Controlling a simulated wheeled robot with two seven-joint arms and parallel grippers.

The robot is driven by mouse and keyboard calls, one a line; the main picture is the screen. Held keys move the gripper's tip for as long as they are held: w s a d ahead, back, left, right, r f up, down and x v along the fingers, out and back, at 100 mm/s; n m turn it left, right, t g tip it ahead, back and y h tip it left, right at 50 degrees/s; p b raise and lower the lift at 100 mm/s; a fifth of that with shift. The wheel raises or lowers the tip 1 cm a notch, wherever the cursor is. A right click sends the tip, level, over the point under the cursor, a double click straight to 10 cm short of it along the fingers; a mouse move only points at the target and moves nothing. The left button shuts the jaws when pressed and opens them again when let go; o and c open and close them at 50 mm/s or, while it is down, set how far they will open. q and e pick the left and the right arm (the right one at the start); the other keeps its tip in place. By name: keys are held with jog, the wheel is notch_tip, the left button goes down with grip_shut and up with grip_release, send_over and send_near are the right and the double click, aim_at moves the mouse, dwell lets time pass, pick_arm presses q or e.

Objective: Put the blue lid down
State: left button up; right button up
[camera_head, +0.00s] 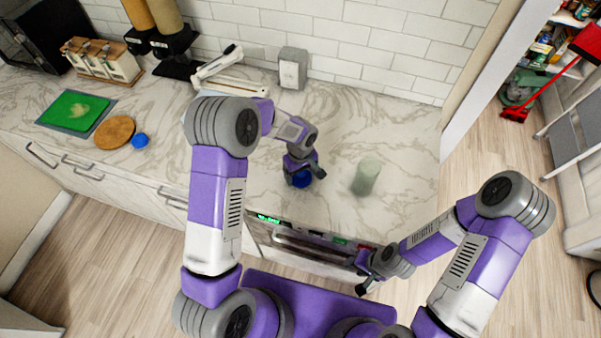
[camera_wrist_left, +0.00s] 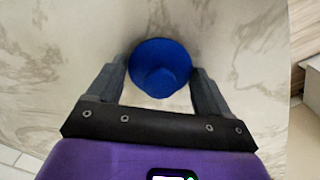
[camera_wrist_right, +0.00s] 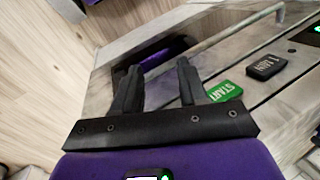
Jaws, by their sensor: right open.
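The blue lid (camera_wrist_left: 160,66) is round with a raised knob and sits between the fingers of my left gripper (camera_wrist_left: 160,80). Its edges meet both fingers in the left wrist view. In the head view my left gripper (camera_head: 303,172) points down over the marble counter, with the blue lid (camera_head: 301,180) low between its fingers. I cannot tell whether the lid touches the counter. My right gripper (camera_wrist_right: 160,75) is open and empty, low in front of the appliance; it also shows in the head view (camera_head: 362,275).
A translucent greenish cup (camera_head: 366,177) stands on the counter right of my left gripper. A small blue object (camera_head: 139,141), a round wooden board (camera_head: 114,132) and a green cutting board (camera_head: 74,111) lie to the left. A grey box (camera_head: 293,68) stands by the wall.

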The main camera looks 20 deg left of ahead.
pick_arm(q)
jog(key=o, duration=0.3)
notch_tip(320, 180, up, 12)
jog(key=shift+r+p, duration=0.25)
jog(key=shift+p, duration=0.05)
jog(key=shift+f, duration=0.1)
dwell(0.6)
